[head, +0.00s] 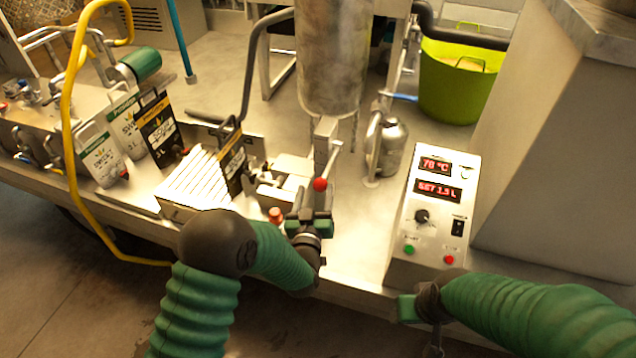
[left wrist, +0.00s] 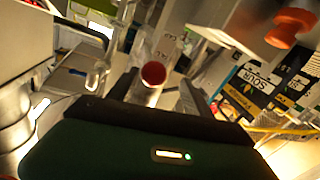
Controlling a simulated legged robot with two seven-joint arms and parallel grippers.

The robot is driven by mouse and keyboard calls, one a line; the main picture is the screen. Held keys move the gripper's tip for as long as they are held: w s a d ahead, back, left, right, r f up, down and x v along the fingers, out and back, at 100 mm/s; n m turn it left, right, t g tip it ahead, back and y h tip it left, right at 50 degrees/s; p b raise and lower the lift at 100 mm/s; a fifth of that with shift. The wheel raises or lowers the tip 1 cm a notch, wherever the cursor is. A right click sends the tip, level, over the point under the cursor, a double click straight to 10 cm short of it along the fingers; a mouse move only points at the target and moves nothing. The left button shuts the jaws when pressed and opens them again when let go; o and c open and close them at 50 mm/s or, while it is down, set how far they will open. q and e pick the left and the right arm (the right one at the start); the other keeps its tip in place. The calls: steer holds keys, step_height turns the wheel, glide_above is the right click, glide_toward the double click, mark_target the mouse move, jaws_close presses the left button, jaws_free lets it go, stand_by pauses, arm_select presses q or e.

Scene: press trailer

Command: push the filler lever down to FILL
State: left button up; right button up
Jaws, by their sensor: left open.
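The filler lever ends in a red ball knob (head: 320,184) below the steel cylinder in the head view. My left gripper (head: 318,203) is open just at the near side of that knob. In the left wrist view the red knob (left wrist: 153,73) shows between the two dark fingers of the left gripper (left wrist: 160,88), apparently with gaps on both sides. I cannot tell whether a finger touches it. No FILL marking can be read. My right gripper (head: 428,325) hangs at the front edge below the control box, and its jaws are not clear.
A control box (head: 431,215) with red displays stands to the right of the filler. A steel tank (head: 335,55) hangs above. Labelled pouches (head: 160,130) and a ribbed rack (head: 195,183) stand left. An orange-red knob (head: 275,215) sits close left of my left gripper.

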mark_target(323, 190)
arm_select(q)
steer(key=w, duration=0.1)
steer(key=w+d, duration=0.1)
steer(key=w, duration=0.1)
steer(key=shift+w+d, duration=0.1)
steer(key=shift+d, duration=0.6)
steer(key=shift+c, duration=0.3)
steer(key=shift+a, duration=0.75)
steer(key=c, duration=1)
steer(key=shift+c, duration=1)
steer(key=shift+d, duration=0.3)
jaws_close()
arm_select(e)
steer(key=shift+d+r, duration=0.1)
steer(key=shift+d, duration=0.35)
